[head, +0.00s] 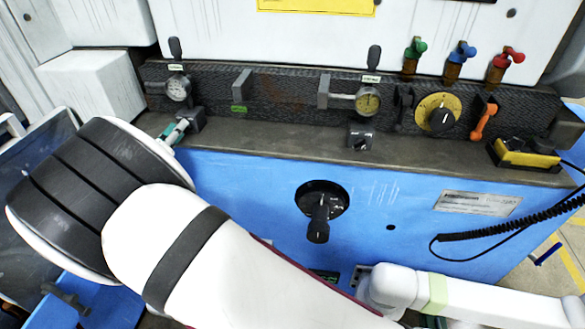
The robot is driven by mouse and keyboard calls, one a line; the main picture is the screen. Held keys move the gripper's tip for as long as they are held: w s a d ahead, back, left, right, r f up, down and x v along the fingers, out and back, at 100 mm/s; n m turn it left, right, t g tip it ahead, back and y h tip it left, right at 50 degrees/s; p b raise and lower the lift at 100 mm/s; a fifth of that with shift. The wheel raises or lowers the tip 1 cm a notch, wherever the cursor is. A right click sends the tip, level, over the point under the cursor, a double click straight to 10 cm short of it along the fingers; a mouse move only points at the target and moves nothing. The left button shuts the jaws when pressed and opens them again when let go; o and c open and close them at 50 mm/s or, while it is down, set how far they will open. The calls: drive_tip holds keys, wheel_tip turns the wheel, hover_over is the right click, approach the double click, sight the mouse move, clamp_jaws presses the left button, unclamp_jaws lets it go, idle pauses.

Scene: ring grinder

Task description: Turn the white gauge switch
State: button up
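The white-faced gauge (178,88) is mounted on the dark textured panel at the upper left, with a dark upright lever (176,48) above it. A small grey switch box (196,117) sits below this gauge on the ledge. My gripper (177,131) is mostly hidden behind my white and dark grey arm; only a small teal and pale tip shows, right beside the switch box. I cannot tell whether it touches the switch, whose knob is covered from this view. The finger opening is hidden.
A yellow-faced gauge (368,100) with a similar switch box (360,136) is to the right. Further right are a yellow rotary dial (438,114), an orange handle (485,121) and green, blue and red valves (461,52). A black rotary switch (321,204) projects from the blue front.

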drive_tip(key=m+b, duration=0.3)
drive_tip(key=b, duration=0.1)
drive_tip(key=shift+f+b, duration=0.2)
drive_tip(key=shift+b, duration=0.1)
drive_tip(key=m+b, duration=0.2)
drive_tip(key=b, duration=0.3)
drive_tip(key=shift+d+r, duration=0.1)
drive_tip(key=shift+d, duration=0.1)
drive_tip(key=m+b, duration=0.1)
drive_tip(key=b, duration=0.2)
